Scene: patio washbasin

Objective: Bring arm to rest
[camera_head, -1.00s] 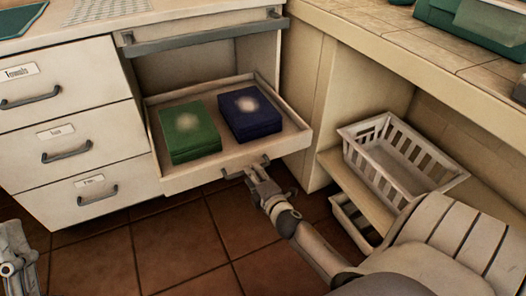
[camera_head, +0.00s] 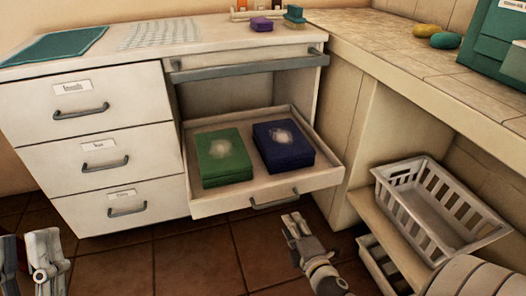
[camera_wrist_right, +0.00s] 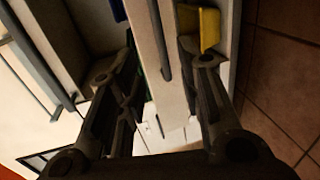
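The pulled-out drawer (camera_head: 262,194) holds a green box and a blue box. Its grey handle (camera_head: 274,203) is on the front. My right gripper (camera_head: 294,224) is just in front of and below the handle, apart from it. In the right wrist view, its two fingers (camera_wrist_right: 165,55) are spread with nothing gripped; the pale drawer front shows beyond them. My left gripper (camera_head: 27,240) is at the lower left corner, partly cut off, its fingers apart and empty, clear of the cabinet.
The green box (camera_head: 223,158) and blue box (camera_head: 284,145) lie flat. A white basket (camera_head: 440,212) stands on a low shelf at right. Three closed drawers (camera_head: 100,163) are at left. A yellow item (camera_wrist_right: 208,27) shows in the wrist view. Tiled floor (camera_head: 185,265) in front is open.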

